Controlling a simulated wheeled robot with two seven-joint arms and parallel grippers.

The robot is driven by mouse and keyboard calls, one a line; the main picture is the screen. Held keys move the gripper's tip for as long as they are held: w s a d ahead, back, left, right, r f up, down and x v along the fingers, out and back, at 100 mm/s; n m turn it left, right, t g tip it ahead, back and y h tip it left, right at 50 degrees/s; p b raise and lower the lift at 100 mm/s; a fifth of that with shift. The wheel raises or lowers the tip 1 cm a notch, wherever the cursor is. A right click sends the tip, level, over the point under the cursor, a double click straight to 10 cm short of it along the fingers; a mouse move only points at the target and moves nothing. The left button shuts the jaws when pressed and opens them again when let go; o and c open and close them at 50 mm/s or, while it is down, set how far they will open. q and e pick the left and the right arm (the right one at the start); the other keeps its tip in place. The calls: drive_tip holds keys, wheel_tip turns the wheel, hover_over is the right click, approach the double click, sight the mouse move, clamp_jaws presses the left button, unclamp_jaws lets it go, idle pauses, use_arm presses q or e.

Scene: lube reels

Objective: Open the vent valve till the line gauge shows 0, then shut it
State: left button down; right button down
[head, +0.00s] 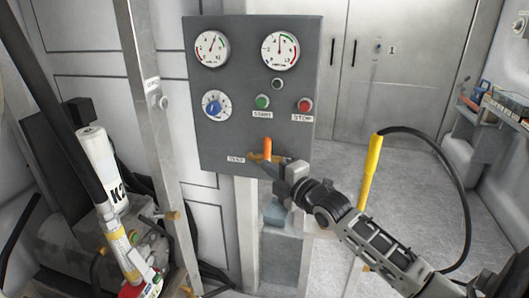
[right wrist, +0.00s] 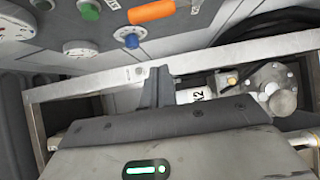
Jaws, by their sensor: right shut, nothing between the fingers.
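The vent valve sits low on the grey panel (head: 222,130) in the head view, with a brass body and an orange handle (head: 267,146) that stands upright. A small label is left of it. Two round gauges are at the top of the panel: the left gauge (head: 212,48) has its needle up and to the right, and the right gauge (head: 280,49) has its needle about straight up. Their names are too small to read. My right gripper (head: 268,168) is shut and empty, close below the handle; contact cannot be told. Its fingers (right wrist: 157,87) show in the right wrist view. My left gripper is out of view.
The panel also carries a blue knob (head: 213,106), a green start button (head: 262,102) and a red stop button (head: 305,104). A yellow hose grip (head: 371,160) with a black hose is at the right. A white K2 cylinder (head: 101,165) and a metal post stand at the left.

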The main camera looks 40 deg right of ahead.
sight(267, 154)
drive_tip(key=w, duration=0.9)
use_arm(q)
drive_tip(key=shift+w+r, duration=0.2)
use_arm(e)
drive_tip(key=s+d, duration=0.2)
drive_tip(key=d, duration=0.1)
drive_tip(key=shift+d+f, duration=0.1)
drive_tip(key=shift+d, duration=0.05)
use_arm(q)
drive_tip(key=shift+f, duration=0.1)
use_arm(e)
drive_tip(key=shift+s+d, duration=0.1)
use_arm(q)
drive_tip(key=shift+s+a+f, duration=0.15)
use_arm(e)
drive_tip(key=shift+m+t, duration=0.3)
use_arm(q)
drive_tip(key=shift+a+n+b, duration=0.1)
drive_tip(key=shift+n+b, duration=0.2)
drive_tip(key=shift+b, duration=0.4)
use_arm(e)
drive_tip(key=shift+s+d+f+t, duration=0.1)
drive_tip(key=shift+s+d+t, duration=0.1)
drive_tip(key=shift+t, duration=0.1)
